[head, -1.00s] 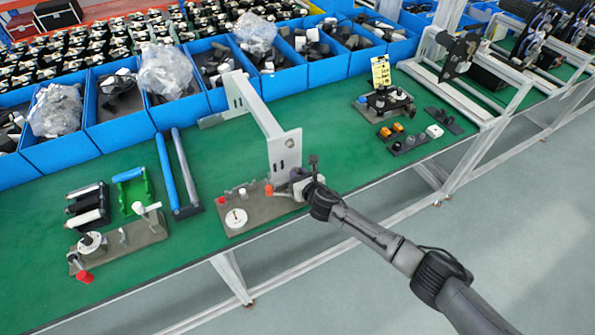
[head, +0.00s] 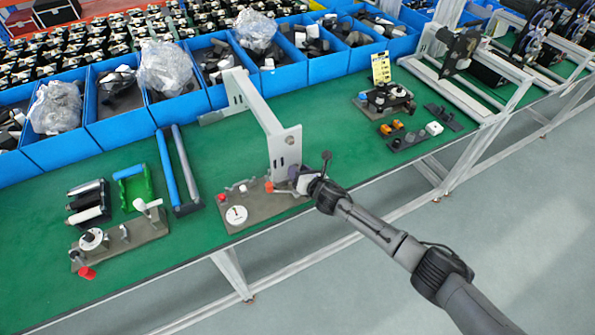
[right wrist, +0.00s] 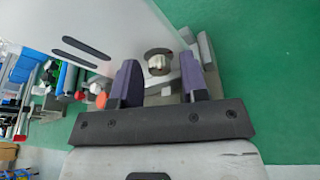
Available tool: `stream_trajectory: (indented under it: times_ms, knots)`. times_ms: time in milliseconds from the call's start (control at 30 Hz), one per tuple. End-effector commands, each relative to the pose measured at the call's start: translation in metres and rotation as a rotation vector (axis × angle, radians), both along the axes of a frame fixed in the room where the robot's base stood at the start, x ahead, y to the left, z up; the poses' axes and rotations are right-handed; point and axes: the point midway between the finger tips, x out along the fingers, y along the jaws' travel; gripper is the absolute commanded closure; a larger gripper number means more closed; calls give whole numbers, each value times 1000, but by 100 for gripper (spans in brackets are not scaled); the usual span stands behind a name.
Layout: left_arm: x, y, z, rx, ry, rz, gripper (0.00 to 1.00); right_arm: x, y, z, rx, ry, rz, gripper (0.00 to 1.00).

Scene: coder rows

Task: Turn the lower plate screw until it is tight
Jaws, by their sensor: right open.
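The white upright plate (head: 284,150) stands on the green bench and has dark slots, also seen in the right wrist view (right wrist: 95,32). A pale screw-like knob (right wrist: 157,63) in a dark round ring, apparently the lower plate screw, shows between my fingertips in the right wrist view; I cannot tell whether they touch it. My right gripper (head: 293,177), also in the right wrist view (right wrist: 160,72), is open at the plate's lower front corner. In the head view the gripper and plate hide the screw. My left gripper is not in view.
A grey fixture base (head: 262,208) with a white dial and a red knob lies left of my gripper. Blue bins (head: 120,125) line the back. Another fixture (head: 125,240) stands at left.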

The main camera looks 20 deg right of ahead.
Motion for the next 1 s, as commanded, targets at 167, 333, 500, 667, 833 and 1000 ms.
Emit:
stream_trajectory:
  times_ms: [167,333,500,667,833,1000]
  knots:
    - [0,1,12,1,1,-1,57,0,2,5,-167,-21,1,60]
    - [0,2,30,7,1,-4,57,0,4,7,-487,-58,0,60]
    - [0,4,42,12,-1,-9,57,0,5,4,-741,-89,0,60]
    - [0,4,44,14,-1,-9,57,0,4,1,-840,-100,-2,60]
    - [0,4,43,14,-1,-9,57,0,4,1,-845,-102,-3,60]
    - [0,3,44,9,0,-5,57,0,4,1,-844,-101,-2,60]
